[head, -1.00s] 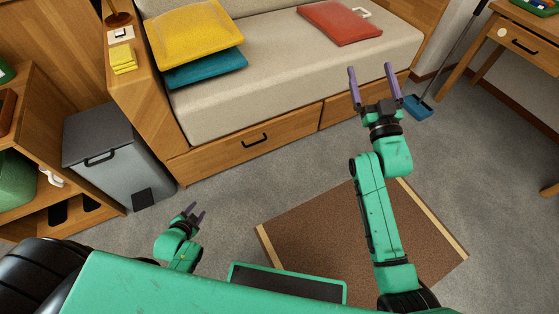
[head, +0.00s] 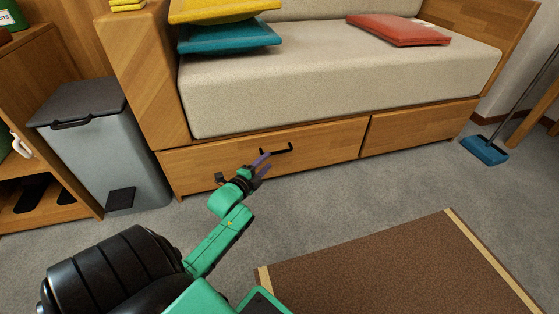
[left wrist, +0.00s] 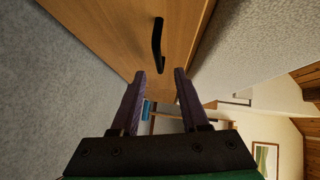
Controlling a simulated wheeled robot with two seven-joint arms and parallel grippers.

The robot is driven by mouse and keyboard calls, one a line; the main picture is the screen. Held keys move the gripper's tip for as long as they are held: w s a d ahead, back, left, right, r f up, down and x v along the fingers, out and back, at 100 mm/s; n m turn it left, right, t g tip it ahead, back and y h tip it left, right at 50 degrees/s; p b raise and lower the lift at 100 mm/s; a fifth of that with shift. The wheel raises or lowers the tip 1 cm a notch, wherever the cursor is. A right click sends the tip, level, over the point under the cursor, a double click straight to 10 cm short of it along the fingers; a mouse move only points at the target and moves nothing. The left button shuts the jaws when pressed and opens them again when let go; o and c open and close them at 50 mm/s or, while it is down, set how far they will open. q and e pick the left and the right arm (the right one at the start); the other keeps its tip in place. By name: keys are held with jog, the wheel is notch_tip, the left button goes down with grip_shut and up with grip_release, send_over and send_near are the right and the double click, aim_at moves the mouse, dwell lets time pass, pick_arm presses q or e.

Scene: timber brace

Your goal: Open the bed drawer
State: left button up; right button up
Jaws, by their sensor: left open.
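The bed drawer (head: 320,142) is a wooden front under the beige mattress, with a dark bar handle (head: 276,150). It looks closed, flush with the front panel beside it. My left gripper (head: 264,164) is open just in front of the drawer, slightly left of and below the handle in the head view. In the left wrist view the handle (left wrist: 158,45) stands beyond the two purple fingertips of my left gripper (left wrist: 160,72), with nothing between the fingers. The fingers appear apart from the handle. My right gripper is not in view.
A grey pedal bin (head: 105,150) stands left of the bed. A brown mat (head: 400,270) with pale edges lies on the floor at front right. Grey carpet (head: 330,205) in front of the drawer is clear.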

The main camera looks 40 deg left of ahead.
aim_at(275, 153)
pick_arm(q)
jog(key=b+x, duration=0.1)
jog(key=x, duration=0.1)
jog(key=b+x, duration=0.1)
jog(key=x, duration=0.2)
jog(key=b+x, duration=0.2)
jog(key=shift+w+f, duration=0.2)
jog(key=shift+f, duration=0.15)
jog(key=shift+w+a+r, duration=0.1)
jog(key=shift+w+r, duration=0.05)
jog(key=shift+w, duration=0.05)
grip_shut()
dwell(0.6)
